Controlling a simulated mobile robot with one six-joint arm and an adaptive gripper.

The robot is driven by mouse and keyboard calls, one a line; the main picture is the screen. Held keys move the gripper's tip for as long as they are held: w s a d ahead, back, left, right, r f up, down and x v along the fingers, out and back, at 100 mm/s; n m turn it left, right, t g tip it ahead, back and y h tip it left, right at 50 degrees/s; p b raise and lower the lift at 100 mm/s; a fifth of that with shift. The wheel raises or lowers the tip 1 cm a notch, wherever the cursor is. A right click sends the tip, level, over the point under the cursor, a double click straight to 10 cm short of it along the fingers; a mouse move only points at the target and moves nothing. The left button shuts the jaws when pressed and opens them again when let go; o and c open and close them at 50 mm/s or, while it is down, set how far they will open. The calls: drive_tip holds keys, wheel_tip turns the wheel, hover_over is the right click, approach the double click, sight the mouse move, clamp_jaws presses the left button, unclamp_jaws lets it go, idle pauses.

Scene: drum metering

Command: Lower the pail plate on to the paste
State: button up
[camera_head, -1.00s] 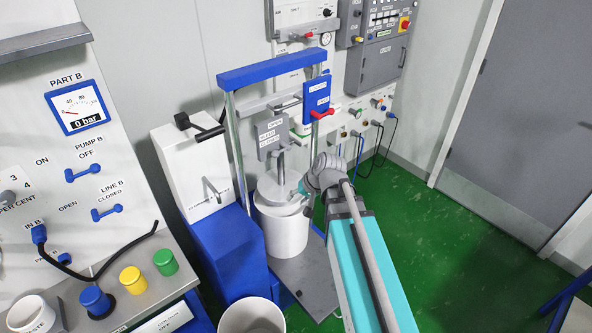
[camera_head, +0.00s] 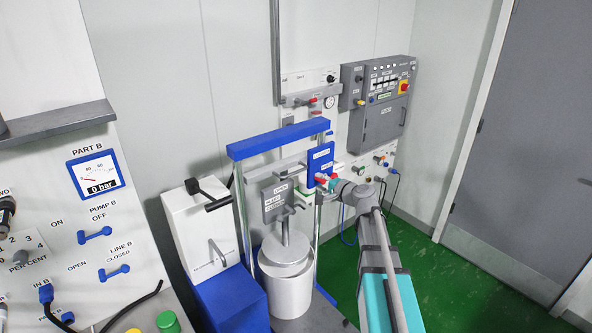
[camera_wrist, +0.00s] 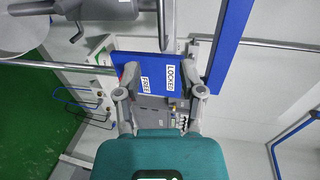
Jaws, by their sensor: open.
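The pail plate (camera_head: 285,248) is a pale grey disc on a vertical rod, at the mouth of the white pail (camera_head: 287,296). I cannot tell whether it is inside the rim or just above it; the paste is hidden. Above it is a grey block with labels (camera_head: 277,199). A blue lock block (camera_head: 320,157) marked LOCKED and FREE is on the right post, with a red handle (camera_head: 321,179) below. My gripper (camera_head: 329,183) is at this handle. In the wrist view, my open gripper (camera_wrist: 160,68) has its fingers either side of the labelled blue block (camera_wrist: 152,76); the handle is mostly hidden.
The blue crossbar (camera_head: 280,138) and its posts frame the plate. A white-and-blue cabinet (camera_head: 198,232) stands close on the left. A grey control box (camera_head: 378,103) is on the wall behind. Green floor (camera_head: 450,290) is clear on the right.

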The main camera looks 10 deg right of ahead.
sight(297, 172)
drive_tip(key=shift+w, duration=0.1)
idle(0.3)
drive_tip(key=b+x, duration=0.3)
drive_tip(key=x, duration=1)
drive_tip(key=shift+w, duration=0.35)
clamp_jaws()
